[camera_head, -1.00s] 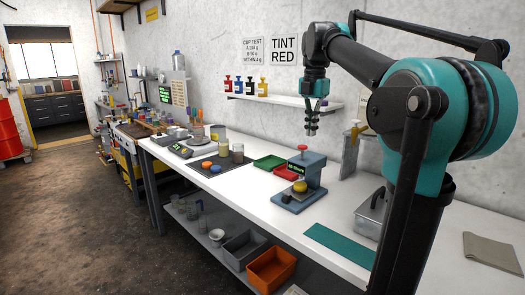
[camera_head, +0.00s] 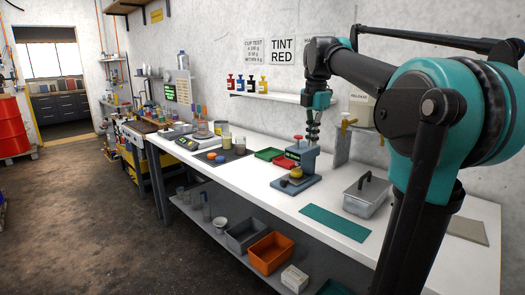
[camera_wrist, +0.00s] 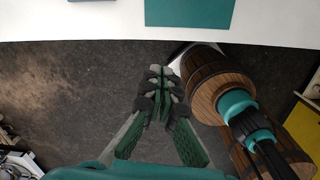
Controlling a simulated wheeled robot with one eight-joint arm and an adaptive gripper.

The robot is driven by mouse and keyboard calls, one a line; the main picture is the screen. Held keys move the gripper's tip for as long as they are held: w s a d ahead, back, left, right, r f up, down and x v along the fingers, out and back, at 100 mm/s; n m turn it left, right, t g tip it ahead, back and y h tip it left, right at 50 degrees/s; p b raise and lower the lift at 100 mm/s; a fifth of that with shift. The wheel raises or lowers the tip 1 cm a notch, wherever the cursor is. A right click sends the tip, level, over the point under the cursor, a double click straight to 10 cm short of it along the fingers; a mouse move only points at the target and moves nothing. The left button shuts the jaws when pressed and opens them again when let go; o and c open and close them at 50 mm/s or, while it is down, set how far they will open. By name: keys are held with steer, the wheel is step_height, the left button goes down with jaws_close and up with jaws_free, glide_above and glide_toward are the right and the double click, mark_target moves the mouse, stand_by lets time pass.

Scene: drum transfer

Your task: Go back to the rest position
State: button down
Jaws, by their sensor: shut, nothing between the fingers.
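The gripper touches nothing that I can see.
An orange bin (camera_head: 270,258) sits on the lower shelf. A red drum (camera_head: 10,125) stands far left.

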steer(key=s+d+f+m+t, duration=0.1)
steer(key=s+f+m, duration=0.4)
steer(key=f, duration=0.5)
steer(key=s+d+f+m+t, duration=0.1)
steer(key=s+f+m, duration=0.1)
steer(key=f+m, duration=0.75)
steer(key=s+d+f+m+t, duration=0.1)
steer(key=s+f+m, duration=0.9)
steer(key=s+f, duration=0.4)
step_height(320, 180, down, 4)
steer(key=shift+d+r+t, duration=0.15)
steer(key=shift+r+t, duration=0.05)
steer(key=shift+t, duration=0.2)
steer(key=c, duration=2.2)
jaws_free()
